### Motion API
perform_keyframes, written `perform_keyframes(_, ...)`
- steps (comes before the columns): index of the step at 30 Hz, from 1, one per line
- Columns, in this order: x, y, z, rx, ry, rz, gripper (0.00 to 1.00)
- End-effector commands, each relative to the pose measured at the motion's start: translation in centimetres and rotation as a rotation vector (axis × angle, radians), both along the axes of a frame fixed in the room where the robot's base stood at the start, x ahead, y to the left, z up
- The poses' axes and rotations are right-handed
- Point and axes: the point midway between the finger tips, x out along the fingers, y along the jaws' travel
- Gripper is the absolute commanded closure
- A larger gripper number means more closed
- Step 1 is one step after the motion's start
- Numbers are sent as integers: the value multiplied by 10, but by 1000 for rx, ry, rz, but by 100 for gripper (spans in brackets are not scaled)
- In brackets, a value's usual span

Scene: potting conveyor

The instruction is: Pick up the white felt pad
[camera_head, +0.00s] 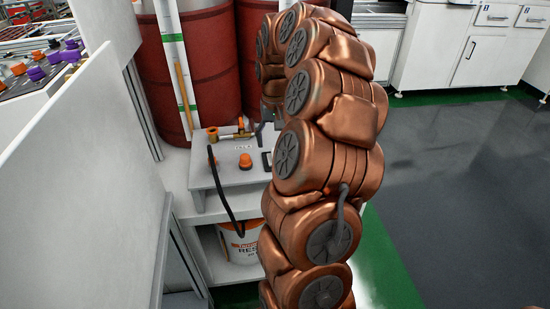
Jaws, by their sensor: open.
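I cannot make out the white felt pad; it may be hidden behind my copper-coloured arm, or blend with the white bench top. My gripper (267,138) shows only in part as dark grey pieces at the left edge of my arm, low over the right side of the small white bench (215,172). It appears open, and I see nothing held in it. Most of it is hidden by my arm.
The bench carries a brass fitting (232,134), an orange knob (245,161) and a black hose (221,190). A white bucket (242,246) stands below. Red drums (205,65) stand behind; a white panel (85,190) stands left. Grey floor (455,170) at right is clear.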

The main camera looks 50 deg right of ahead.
Motion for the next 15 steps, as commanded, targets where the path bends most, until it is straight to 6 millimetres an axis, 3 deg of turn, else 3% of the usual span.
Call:
perform_keyframes(5, 1, -1, -10, 0, 0, 1, 24)
perform_keyframes(15, 3, -4, -52, 0, 0, 1, 24)
